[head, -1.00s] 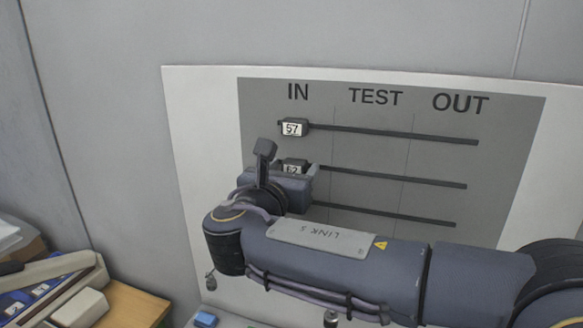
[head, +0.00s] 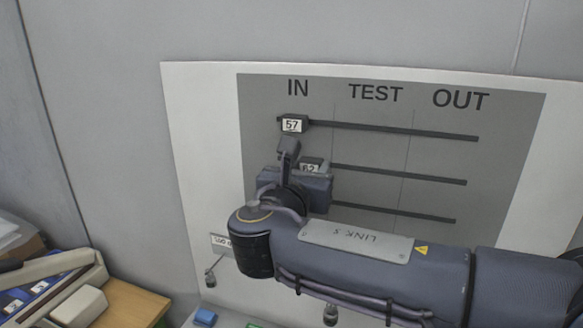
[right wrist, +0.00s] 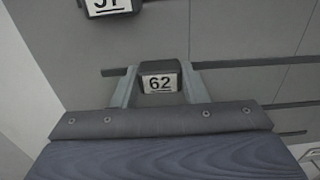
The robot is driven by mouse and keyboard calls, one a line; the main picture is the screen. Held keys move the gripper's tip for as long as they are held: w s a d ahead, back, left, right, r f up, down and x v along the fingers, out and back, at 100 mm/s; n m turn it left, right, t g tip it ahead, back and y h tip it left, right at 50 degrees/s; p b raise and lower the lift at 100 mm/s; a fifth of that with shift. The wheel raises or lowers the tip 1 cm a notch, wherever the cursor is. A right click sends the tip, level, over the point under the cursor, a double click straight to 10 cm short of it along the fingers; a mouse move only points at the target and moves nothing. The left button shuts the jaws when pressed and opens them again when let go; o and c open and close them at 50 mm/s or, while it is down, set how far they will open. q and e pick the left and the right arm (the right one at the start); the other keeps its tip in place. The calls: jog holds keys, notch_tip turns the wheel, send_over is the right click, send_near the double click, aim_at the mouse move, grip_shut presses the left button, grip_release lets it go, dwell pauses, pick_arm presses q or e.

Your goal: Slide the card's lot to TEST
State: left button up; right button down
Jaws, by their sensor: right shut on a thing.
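The wall board (head: 190,150) has a grey panel with columns IN, TEST and OUT and dark horizontal rails. Slider 62 (head: 309,168) is on the middle rail, in the IN column; it also shows in the right wrist view (right wrist: 160,82). My right gripper (right wrist: 161,84) is shut on slider 62, one finger on each side of its tag. Slider 57 (head: 292,125) sits at the left end of the top rail, under IN. My right arm covers the left part of the bottom rail (head: 400,212). A small white card (head: 220,241) is partly hidden behind my arm; its text is unreadable. My left gripper is out of view.
A wooden table (head: 135,300) with a beige case (head: 45,290) stands at the lower left. A small blue object (head: 205,317) lies at the bottom edge. The middle rail (head: 400,175) is clear to the right of slider 62.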

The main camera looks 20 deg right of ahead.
aim_at(367, 168)
jog(key=s+d, duration=0.3)
jog(key=d, duration=0.2)
jog(key=s+d, duration=0.2)
jog(key=d, duration=0.1)
jog(key=shift+s+d, duration=0.15)
jog(key=shift+s, duration=0.15)
jog(key=c, duration=0.8)
grip_release()
jog(key=shift+c, duration=0.2)
jog(key=b+v, duration=0.1)
jog(key=v, duration=0.7)
jog(key=shift+w, duration=0.15)
